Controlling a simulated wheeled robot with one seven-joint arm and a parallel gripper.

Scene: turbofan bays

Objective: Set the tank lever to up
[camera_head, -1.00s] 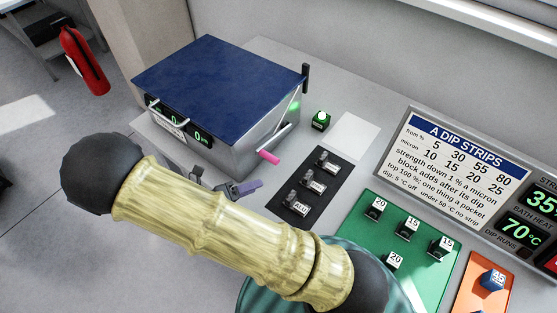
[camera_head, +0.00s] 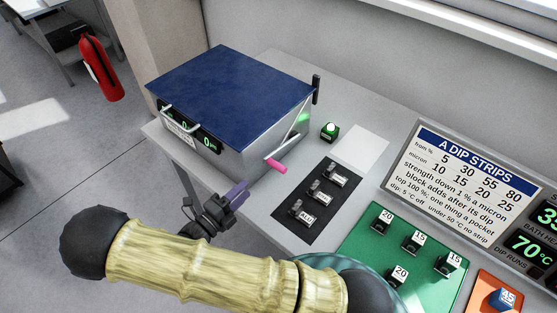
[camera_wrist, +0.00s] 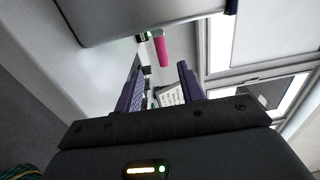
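The tank (camera_head: 232,150) is a grey box with a blue lid (camera_head: 232,85) and green readouts on its front. Its lever ends in a pink grip (camera_head: 276,166), low on the tank's right side and sticking out toward the lower right. The pink grip also shows in the wrist view (camera_wrist: 161,48), beyond the fingertips and roughly between them. My gripper (camera_head: 238,190) has purple fingers and is left of and nearer than the grip, apart from it. In the wrist view my gripper (camera_wrist: 161,78) is open, with nothing between its fingers.
A green button (camera_head: 329,132) stands right of the tank. A black panel with several labelled blocks (camera_head: 318,195) lies in front of it. A green mat (camera_head: 385,250) with numbered blocks and a sign (camera_head: 455,175) are further right. A dark upright post (camera_head: 316,90) rises at the tank's rear corner.

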